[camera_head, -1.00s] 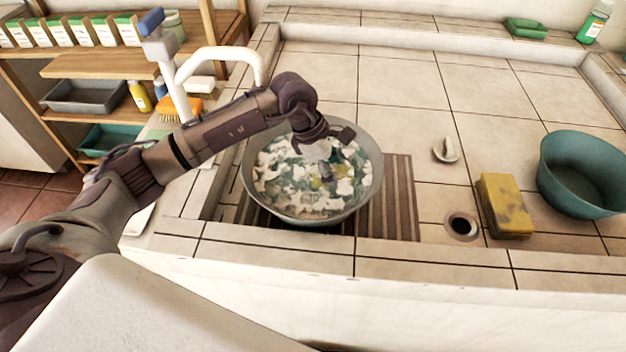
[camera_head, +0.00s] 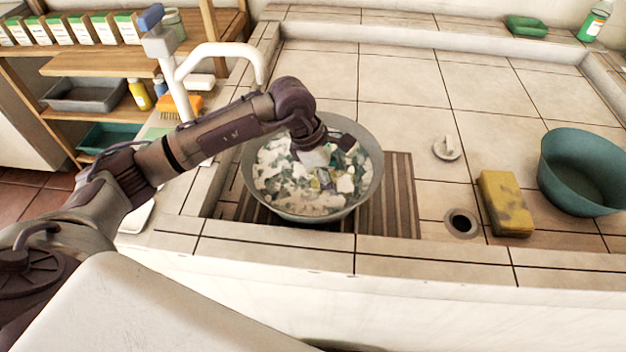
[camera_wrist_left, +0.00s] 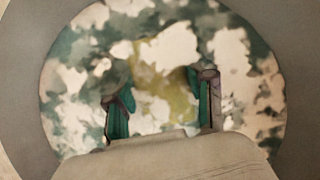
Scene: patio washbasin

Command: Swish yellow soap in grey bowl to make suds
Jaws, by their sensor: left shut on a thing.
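The grey bowl (camera_head: 376,178) stands on the dark slatted rack in the basin. It holds water with white patches of suds (camera_head: 290,200) across much of the surface. My left gripper (camera_head: 322,176) reaches down into the bowl, its fingertips at or below the water. The yellow soap shows in the left wrist view (camera_wrist_left: 168,98) as a blurred yellow patch between the two fingers of the left gripper (camera_wrist_left: 162,98), which is shut on it. Its outline is hidden by water and suds. My right gripper is not in view.
A yellow sponge block (camera_head: 506,204), a drain hole (camera_head: 461,223), a pale plug (camera_head: 447,148) and a teal basin (camera_head: 582,172) are to the right. A white faucet (camera_head: 215,52) rises behind the bowl's left side. The tiles behind the bowl are clear.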

